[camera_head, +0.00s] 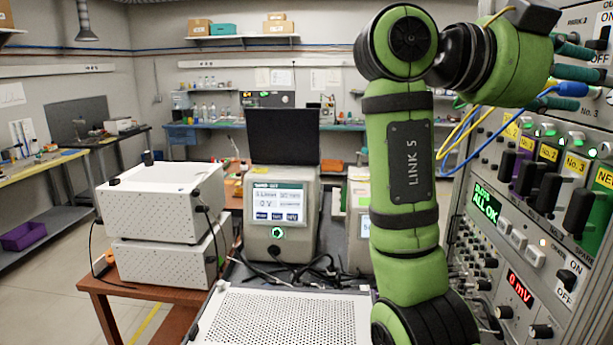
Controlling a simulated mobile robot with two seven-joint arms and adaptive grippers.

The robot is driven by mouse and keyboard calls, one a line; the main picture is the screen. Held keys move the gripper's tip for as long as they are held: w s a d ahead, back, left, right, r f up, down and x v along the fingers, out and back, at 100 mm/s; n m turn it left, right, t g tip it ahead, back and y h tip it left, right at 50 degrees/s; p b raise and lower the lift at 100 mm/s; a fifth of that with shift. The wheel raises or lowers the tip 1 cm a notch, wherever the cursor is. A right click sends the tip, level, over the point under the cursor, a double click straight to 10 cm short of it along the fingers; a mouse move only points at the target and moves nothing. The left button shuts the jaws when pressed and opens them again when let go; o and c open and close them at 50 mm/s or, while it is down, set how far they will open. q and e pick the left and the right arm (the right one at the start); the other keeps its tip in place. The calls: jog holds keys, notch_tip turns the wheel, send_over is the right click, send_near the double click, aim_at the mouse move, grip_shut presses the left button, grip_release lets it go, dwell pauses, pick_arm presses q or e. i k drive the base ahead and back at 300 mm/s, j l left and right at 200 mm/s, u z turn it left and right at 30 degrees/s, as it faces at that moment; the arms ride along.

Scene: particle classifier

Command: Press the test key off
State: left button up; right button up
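The instrument rack (463,195) stands at the right edge, seen at a steep angle. My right arm (408,165), green and marked "LINK 5", rises in front of the rack and bends right at the top, by the rack's upper part. Its gripper is hidden or outside the picture. My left gripper is not in view.
Yellow and blue cables (455,163) hang by the rack. Large black levers (549,192) jut from the panel above the keys. A red "0 mV" display (520,289) sits lower. A beige instrument (281,243) and perforated white boxes (165,195) stand left of my arm.

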aim_at(534, 254)
jog(key=k, duration=1.2)
